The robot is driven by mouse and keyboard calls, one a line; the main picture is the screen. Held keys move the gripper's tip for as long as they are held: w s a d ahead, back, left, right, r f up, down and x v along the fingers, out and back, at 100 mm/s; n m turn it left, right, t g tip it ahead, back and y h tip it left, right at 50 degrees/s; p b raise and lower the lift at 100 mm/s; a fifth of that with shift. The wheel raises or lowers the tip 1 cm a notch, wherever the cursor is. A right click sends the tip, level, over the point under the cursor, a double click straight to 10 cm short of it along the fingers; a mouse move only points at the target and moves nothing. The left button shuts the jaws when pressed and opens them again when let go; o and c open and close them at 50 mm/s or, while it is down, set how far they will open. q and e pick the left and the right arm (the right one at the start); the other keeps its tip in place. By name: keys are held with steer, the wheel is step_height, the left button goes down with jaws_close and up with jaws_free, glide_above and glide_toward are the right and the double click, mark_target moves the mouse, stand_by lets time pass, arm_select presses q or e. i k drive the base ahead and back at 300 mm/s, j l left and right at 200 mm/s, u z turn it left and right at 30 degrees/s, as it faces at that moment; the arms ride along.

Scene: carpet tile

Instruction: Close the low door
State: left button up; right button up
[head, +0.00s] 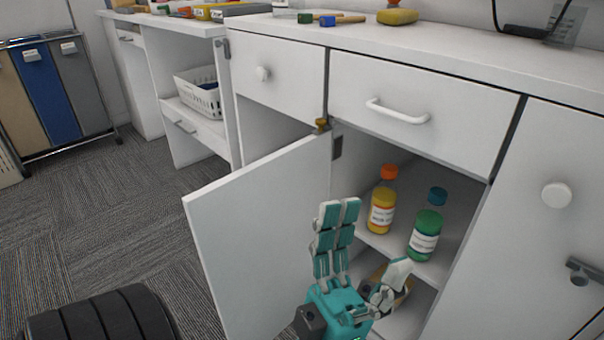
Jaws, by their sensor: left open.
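The low door (262,225) is a white panel hinged at its right edge, near the cabinet front. It stands wide open, swung out to the left of the lower compartment. My left gripper (372,252) is teal and grey, open and empty, in front of the compartment opening. Its fingers point up, to the right of the door. I cannot tell whether it touches the door's inner face. My right gripper is not in view.
An orange-capped yellow bottle (382,205) and a blue-capped green bottle (426,232) stand on the shelf inside. Above is a drawer with a white handle (397,112). Tools lie on the countertop (450,45). Carpet (110,215) is clear left of the door.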

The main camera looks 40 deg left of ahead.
mark_target(252, 228)
steer(key=k+j+z, duration=0.1)
steer(key=j, duration=0.3)
steer(key=k+j, duration=0.25)
steer(key=j, duration=0.15)
steer(key=k+j+z, duration=0.15)
steer(key=j, duration=0.25)
steer(key=k+j, duration=0.2)
steer(key=j, duration=0.15)
steer(key=i+j+z, duration=0.1)
steer(key=j+z, duration=0.2)
steer(key=j, duration=1.15)
steer(key=j+z, duration=0.35)
steer(key=k+j+z, duration=0.2)
steer(key=j+z, duration=0.15)
